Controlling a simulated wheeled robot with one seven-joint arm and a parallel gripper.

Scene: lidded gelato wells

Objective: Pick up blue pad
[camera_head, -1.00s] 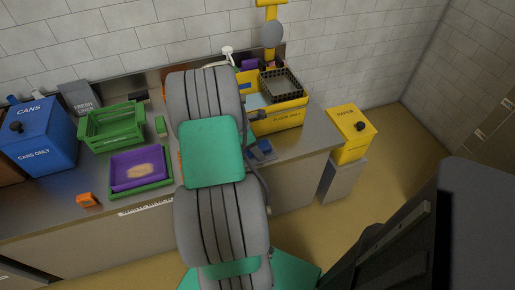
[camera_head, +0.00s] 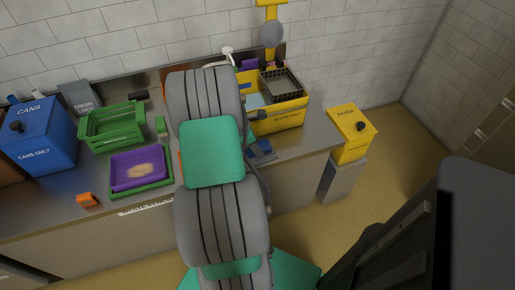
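A small dark blue item (camera_head: 263,148), which looks like the blue pad, is at the counter's front right, just right of my arm. Dark grey parts lie against its left side; I cannot tell whether they are my fingers or another object. My grey and green arm fills the middle of the view and hides the counter behind it. My gripper cannot be made out clearly, so its opening and any contact with the blue item are unclear.
A yellow bin (camera_head: 284,120) with a dark basket (camera_head: 281,83) stands behind the blue item. Left of my arm are a purple tray (camera_head: 138,170), a green crate (camera_head: 112,124), an orange block (camera_head: 87,199) and a blue cans bin (camera_head: 40,140). A yellow paper bin (camera_head: 350,128) stands right.

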